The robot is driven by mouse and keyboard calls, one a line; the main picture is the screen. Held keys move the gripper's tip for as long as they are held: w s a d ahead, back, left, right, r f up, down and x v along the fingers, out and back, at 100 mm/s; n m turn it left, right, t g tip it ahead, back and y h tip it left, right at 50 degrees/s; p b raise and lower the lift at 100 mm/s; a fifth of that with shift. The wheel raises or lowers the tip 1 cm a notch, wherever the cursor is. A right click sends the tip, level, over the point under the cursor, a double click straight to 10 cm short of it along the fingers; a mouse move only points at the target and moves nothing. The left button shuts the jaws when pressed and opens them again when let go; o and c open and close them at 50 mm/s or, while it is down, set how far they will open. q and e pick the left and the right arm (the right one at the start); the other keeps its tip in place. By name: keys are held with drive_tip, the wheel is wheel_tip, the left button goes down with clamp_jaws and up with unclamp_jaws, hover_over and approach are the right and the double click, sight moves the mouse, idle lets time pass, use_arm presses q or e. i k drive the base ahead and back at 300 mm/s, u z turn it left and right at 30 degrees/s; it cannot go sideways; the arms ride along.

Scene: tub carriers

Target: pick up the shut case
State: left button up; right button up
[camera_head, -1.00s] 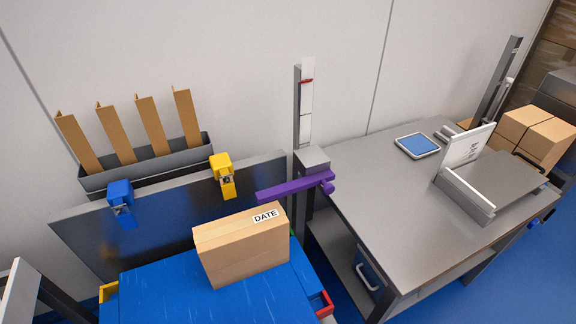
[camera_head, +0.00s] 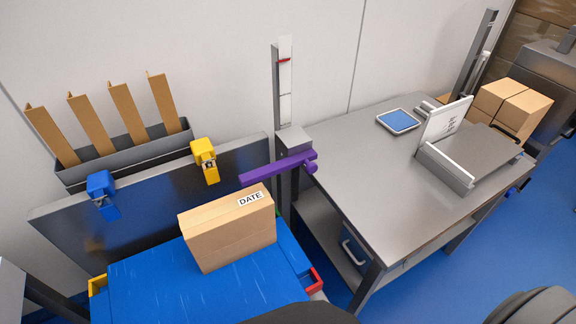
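No gripper fingers show in the head view, so I cannot see either gripper relative to the case. Nothing is seen touching the case from above.
A purple arm (camera_head: 275,169) on a grey post reaches just behind the case. Blue (camera_head: 102,192) and yellow (camera_head: 204,158) clamps sit on the panel. A grey table (camera_head: 350,190) stands right, bearing a blue-screened tablet (camera_head: 397,121). Blue floor (camera_head: 490,262) is open at the right.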

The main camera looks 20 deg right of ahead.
sight(208, 228)
drive_tip(key=z, duration=1.25)
drive_tip(key=k, duration=1)
drive_tip(key=u, duration=0.25)
drive_tip(key=i, duration=0.4)
drive_tip(key=u, duration=0.05)
